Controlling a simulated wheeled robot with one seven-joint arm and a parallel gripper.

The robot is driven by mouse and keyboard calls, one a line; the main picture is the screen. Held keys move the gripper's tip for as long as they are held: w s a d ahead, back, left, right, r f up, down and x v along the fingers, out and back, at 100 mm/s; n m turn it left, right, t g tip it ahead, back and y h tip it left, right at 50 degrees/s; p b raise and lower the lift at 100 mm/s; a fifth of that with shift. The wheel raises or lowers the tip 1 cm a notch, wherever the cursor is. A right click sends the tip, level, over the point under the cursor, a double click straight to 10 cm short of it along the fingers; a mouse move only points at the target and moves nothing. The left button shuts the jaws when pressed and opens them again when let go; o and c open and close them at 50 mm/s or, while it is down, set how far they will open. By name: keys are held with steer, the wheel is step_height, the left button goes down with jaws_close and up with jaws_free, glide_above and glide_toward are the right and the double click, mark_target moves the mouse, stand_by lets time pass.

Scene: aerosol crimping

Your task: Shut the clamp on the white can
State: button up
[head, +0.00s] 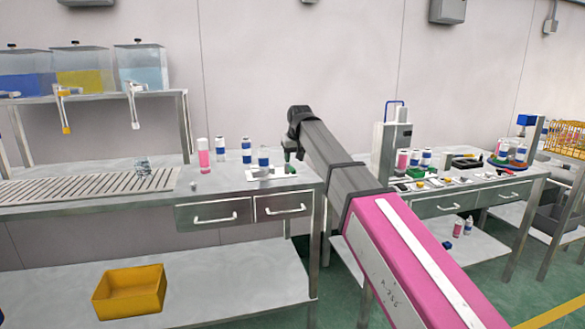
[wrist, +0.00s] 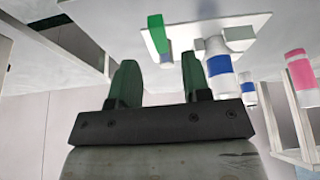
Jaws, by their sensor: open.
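A white can with a blue band (head: 264,161) stands upright on a white base plate (head: 258,177) on the left bench. In the wrist view, which is upside down, the can (wrist: 220,70) stands beside the clamp, whose green handle (wrist: 157,34) has a pale rod by it. A grey block (wrist: 240,33) sits at the can's foot. I cannot tell whether the clamp touches the can. My gripper (wrist: 158,74) has green fingers, spread apart with nothing between them. The clamp handle lies beyond the gap between the fingertips. In the head view my gripper (head: 290,152) is just right of the can.
A pink can (head: 204,155) and a blue-banded white can (head: 246,150) stand left of the plate. A slatted drain rack (head: 80,184) lies farther left, below dispensing tanks. The right bench (head: 450,203) holds several cans and parts. A yellow bin (head: 130,291) sits on the lower shelf.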

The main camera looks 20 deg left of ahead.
mark_target(292, 168)
steer(key=shift+x, duration=2.55)
steer(key=shift+a, duration=0.1)
jaws_close()
